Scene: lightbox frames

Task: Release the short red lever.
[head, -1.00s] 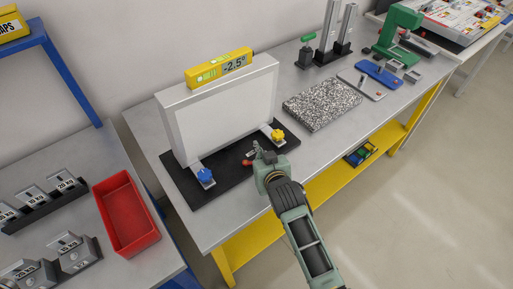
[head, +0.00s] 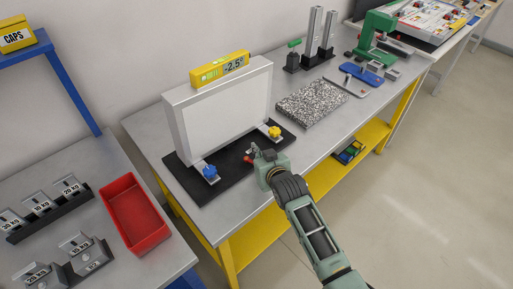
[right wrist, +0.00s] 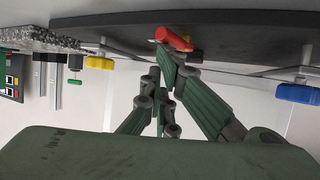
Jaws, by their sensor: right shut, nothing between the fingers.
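The short red lever (head: 249,160) sits at the front of the black base plate (head: 230,178), between the blue knob (head: 211,174) and the yellow knob (head: 274,132). In the right wrist view the red lever (right wrist: 173,39) points towards the camera, at the dark plate's edge. My right gripper (head: 257,153) is shut and empty, right beside the lever. In the wrist view its fingers (right wrist: 165,85) are close to the lever; I cannot tell whether they touch it. My left gripper is not in view.
A white framed panel (head: 230,112) stands on the plate, with a yellow level (head: 219,69) reading -2.5° on top. A speckled slab (head: 311,103) lies to the right. A red bin (head: 137,212) is on the left table. The bench front near my arm is clear.

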